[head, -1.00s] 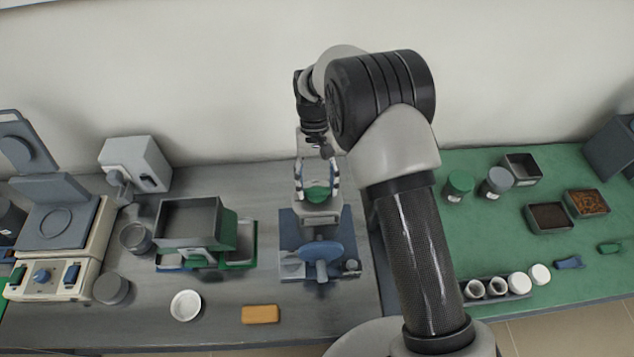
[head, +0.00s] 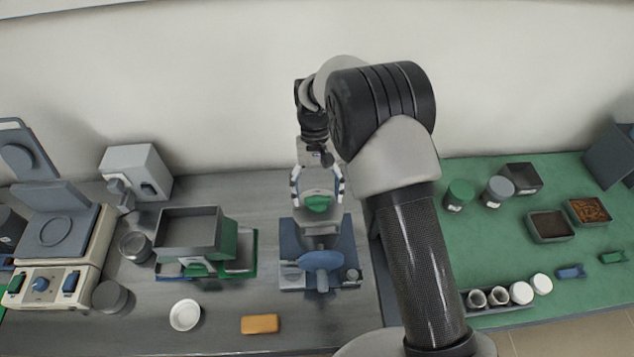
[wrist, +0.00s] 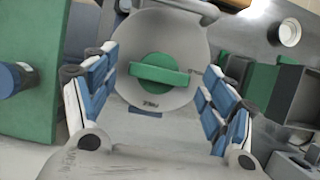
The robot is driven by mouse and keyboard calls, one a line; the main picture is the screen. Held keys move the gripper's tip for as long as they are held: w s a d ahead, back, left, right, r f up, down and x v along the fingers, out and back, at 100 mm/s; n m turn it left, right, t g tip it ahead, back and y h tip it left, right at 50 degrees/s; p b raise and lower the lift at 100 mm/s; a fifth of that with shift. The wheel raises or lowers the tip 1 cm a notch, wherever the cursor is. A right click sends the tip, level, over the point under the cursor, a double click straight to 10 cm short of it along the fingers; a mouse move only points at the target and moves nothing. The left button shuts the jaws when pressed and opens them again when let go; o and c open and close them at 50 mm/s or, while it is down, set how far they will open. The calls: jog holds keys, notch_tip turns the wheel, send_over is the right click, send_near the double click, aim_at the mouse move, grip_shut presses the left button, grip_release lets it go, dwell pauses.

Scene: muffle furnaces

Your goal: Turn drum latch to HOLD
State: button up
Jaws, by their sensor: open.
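The drum (wrist: 160,55) is a light grey round body with a green bar-shaped latch (wrist: 160,75) across its face. In the wrist view the bar lies nearly level, tilted slightly. A small dark label sits below it, too blurred to read surely. My gripper (wrist: 158,100) is open, with its blue-padded fingers on either side of the latch and apart from it. In the head view my gripper (head: 317,186) points down over the green latch (head: 318,204), above the blue-grey base (head: 292,240) of the drum device. A blue wheel (head: 321,260) is at its front.
Left of the device stand a grey open box (head: 188,232) on a green stand, a white dish (head: 185,315) and an orange block (head: 261,324). A green mat (head: 490,245) with jars and trays is on the right. Bare bench lies between the dish and block.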

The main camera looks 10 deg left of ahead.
jog(key=v, duration=1.1)
jog(key=shift+w+r, duration=0.2)
jog(key=shift+r, duration=0.15)
